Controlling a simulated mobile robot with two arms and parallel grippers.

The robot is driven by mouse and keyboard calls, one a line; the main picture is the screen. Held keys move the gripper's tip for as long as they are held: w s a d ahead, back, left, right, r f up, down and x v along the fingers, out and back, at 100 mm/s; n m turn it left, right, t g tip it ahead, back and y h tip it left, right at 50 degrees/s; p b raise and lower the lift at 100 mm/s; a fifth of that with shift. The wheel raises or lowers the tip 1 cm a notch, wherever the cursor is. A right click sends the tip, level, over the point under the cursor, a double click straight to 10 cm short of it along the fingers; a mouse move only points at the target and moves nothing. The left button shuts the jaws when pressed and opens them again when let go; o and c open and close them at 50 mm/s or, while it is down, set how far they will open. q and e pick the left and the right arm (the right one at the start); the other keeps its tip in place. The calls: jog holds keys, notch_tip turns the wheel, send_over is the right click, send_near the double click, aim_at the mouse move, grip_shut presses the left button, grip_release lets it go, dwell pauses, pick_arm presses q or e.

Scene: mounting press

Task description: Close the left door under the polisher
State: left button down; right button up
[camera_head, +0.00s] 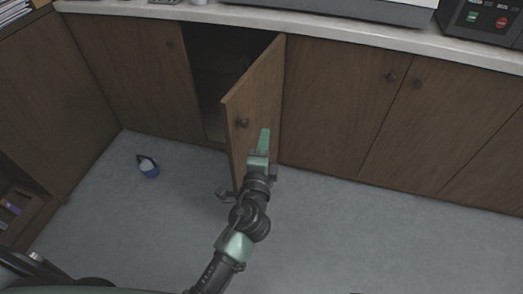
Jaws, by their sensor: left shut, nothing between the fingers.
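The wooden cabinet door (258,95) stands ajar, swung out into the room from its hinge side on the right. Its outer face and dark round knob (241,122) show, with the knob near the free edge. The dark cabinet opening (213,75) shows to the left of the door. My left gripper (264,138), with green fingers, is shut and empty. It is in front of the outer face, right of the knob and lower down. I cannot tell whether it touches the door. My arm hides part of the door's lower edge. My right gripper is not in view.
Closed doors flank the opening on the left (150,75) and right (335,100). A pale countertop (330,28) runs above, carrying machines. A small blue and white object (148,168) lies on the grey floor (370,235), which is otherwise mostly clear.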

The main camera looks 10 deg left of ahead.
pick_arm(q)
jog(key=shift+w+a+f+p, duration=0.1)
jog(key=shift+w+a+p, duration=0.05)
jog(key=shift+w+a, duration=0.45)
jog(key=shift+w+a+r+p, duration=0.1)
jog(key=shift+w+a, duration=0.3)
jog(key=shift+a, duration=0.4)
jog(key=shift+w+a+f+p, duration=0.1)
jog(key=shift+w+a+p, duration=0.05)
jog(key=shift+w+a, duration=0.45)
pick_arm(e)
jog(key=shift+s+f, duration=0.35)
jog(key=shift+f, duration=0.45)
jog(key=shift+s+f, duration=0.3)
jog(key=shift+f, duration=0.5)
pick_arm(q)
jog(key=shift+s+a, duration=0.1)
jog(key=shift+a, duration=0.1)
